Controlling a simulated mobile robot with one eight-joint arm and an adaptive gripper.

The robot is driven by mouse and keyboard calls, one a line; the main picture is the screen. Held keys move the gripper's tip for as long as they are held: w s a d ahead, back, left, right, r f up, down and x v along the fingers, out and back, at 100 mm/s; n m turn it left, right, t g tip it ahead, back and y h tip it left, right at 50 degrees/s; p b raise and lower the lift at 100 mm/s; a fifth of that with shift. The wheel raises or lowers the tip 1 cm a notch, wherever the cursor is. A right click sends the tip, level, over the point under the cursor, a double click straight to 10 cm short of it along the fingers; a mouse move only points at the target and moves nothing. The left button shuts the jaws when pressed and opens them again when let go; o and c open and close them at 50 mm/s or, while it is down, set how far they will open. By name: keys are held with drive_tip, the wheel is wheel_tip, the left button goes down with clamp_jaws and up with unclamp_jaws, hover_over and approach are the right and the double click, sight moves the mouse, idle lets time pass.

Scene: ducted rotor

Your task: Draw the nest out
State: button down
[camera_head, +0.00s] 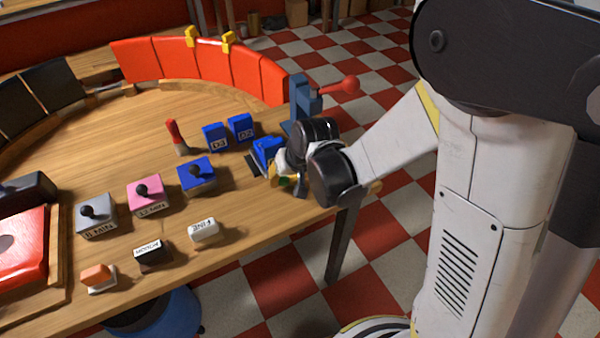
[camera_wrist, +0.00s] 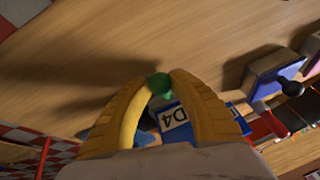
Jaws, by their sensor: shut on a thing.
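My gripper (camera_wrist: 160,88) has yellow fingers, closed on a small round green knob (camera_wrist: 159,82) in the wrist view. In the head view my gripper (camera_head: 283,180) is low at the table's right edge, partly hidden by my wrist. Just beyond the fingers in the wrist view is a blue block labelled D4 (camera_wrist: 176,119), partly covered by them. A blue piece (camera_head: 266,149) sits beside my gripper in the head view. I cannot tell which part is the nest or what the knob is fixed to.
Blue blocks (camera_head: 215,137) stand left of my gripper, with a red-tipped post (camera_head: 176,135) beside them. A blue-grey lever press with a red knob (camera_head: 344,85) stands behind. Blue (camera_head: 197,177), pink (camera_head: 146,197) and grey (camera_head: 96,215) knobbed blocks line the table. The table's middle is clear.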

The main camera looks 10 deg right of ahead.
drive_tip(key=shift+s+a, duration=0.25)
drive_tip(key=shift+a, duration=0.5)
drive_tip(key=c, duration=1.1)
unclamp_jaws()
drive_tip(key=shift+a, duration=0.2)
drive_tip(key=shift+c, duration=0.2)
drive_tip(key=shift+d, duration=0.1)
drive_tip(key=shift+s+d+r, duration=0.1)
drive_tip(key=shift+s+r, duration=0.1)
drive_tip(key=shift+r, duration=0.3)
drive_tip(key=v, duration=1.1)
